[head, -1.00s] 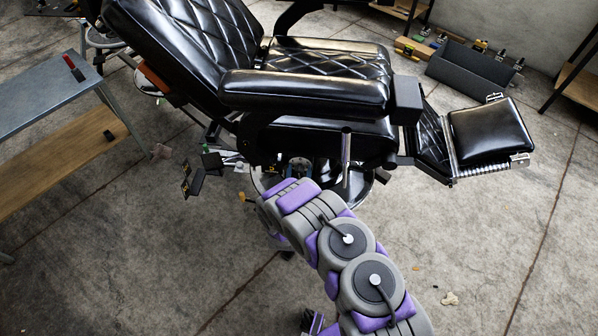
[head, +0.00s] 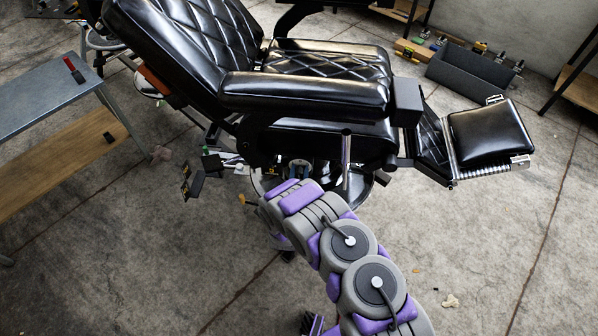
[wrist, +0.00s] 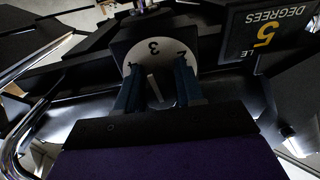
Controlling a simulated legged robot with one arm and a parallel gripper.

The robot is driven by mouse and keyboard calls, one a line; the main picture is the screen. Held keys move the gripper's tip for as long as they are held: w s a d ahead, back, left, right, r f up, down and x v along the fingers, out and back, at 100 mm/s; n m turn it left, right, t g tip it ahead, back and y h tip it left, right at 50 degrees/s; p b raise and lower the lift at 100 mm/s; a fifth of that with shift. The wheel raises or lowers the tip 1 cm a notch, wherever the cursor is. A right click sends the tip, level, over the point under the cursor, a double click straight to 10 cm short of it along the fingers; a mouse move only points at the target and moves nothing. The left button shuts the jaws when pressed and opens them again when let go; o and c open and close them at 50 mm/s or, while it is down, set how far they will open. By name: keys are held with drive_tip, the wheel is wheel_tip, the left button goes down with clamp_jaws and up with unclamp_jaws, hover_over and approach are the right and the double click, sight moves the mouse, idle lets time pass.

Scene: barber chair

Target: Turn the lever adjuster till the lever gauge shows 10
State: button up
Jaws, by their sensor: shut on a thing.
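In the wrist view my gripper (wrist: 157,70) has its two dark blue fingers on either side of a round, pale dial (wrist: 150,52). The dial shows an upside-down 3 and part of another mark. The jaws are shut on this dial or its knob, but the fingers hide the contact. I cannot tell for certain that it is the lever adjuster. A black plate (wrist: 262,38) at upper right shows a yellow 5 and DEGREES upside down. Its upper word is cut off, so I cannot tell whether it is the lever gauge. In the head view my arm reaches under the chair.
The black barber chair (head: 305,92) stands above, with its footrest (head: 490,132) at right. A chrome lever (head: 346,160) hangs beside its base. Small black plates (head: 193,182) stand left of it. A table (head: 40,95) is at left. Open floor lies in front and right.

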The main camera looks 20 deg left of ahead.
drive_tip(key=shift+n, duration=0.3)
drive_tip(key=n, duration=0.4)
drive_tip(key=shift+n+p, duration=0.3)
drive_tip(key=shift+n, duration=2.2)
drive_tip(key=shift+a, duration=0.1)
drive_tip(key=o, duration=1)
drive_tip(key=shift+s, duration=0.1)
